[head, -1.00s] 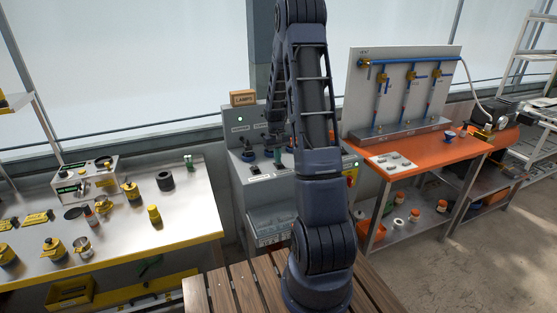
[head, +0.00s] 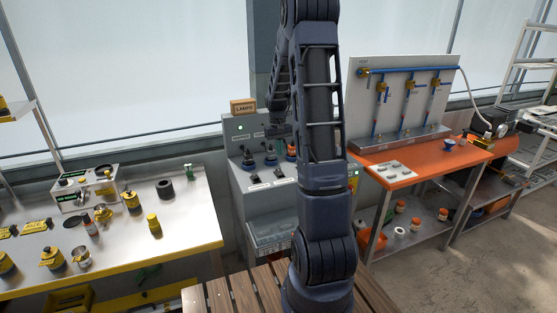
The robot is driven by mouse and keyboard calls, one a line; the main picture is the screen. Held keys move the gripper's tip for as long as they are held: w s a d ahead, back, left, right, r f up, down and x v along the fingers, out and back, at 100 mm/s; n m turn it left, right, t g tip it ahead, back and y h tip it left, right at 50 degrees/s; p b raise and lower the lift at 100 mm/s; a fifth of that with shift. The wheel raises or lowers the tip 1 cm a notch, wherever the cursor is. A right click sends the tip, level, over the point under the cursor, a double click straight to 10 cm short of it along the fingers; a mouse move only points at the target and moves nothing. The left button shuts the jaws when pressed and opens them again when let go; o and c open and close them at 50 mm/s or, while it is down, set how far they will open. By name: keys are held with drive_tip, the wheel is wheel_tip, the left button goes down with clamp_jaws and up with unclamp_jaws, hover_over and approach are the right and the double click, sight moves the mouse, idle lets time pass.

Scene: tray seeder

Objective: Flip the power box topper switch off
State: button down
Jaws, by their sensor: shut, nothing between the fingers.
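The grey power box (head: 262,208) stands behind my arm, with a sloped control top and an upright back panel. A green light (head: 240,128) glows on the panel's left. The sloped top carries several dark knobs, one orange-ringed knob (head: 291,150), and two small dark switches, the left (head: 258,187) and the right (head: 279,174), with white labels. The labels are too small to read, so I cannot tell which switch is the topper's. My gripper (head: 277,131) is small and dark, shut and empty, in front of the back panel above the knobs. My arm hides the box's right side.
A "LAMPS" sign (head: 243,106) stands on top of the box. A steel bench (head: 190,225) with yellow-capped parts is at left. An orange bench (head: 440,160) with a pipe board (head: 400,95) is at right. A slatted wooden surface (head: 235,292) lies in front.

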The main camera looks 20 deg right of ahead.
drive_tip(key=shift+s+r, duration=0.25)
drive_tip(key=shift+r, duration=0.85)
drive_tip(key=shift+s+r, duration=0.2)
drive_tip(key=shift+r, duration=0.9)
drive_tip(key=s+a+r+t, duration=0.3)
drive_tip(key=s+a+r, duration=0.3)
drive_tip(key=s+r, duration=0.75)
drive_tip(key=s+a+r+t, duration=0.1)
drive_tip(key=s+a, duration=0.1)
drive_tip(key=s, duration=0.7)
drive_tip(key=s+a+r+t, duration=0.1)
drive_tip(key=s+a+t, duration=0.1)
drive_tip(key=s, duration=0.7)
drive_tip(key=shift+a, duration=0.45)
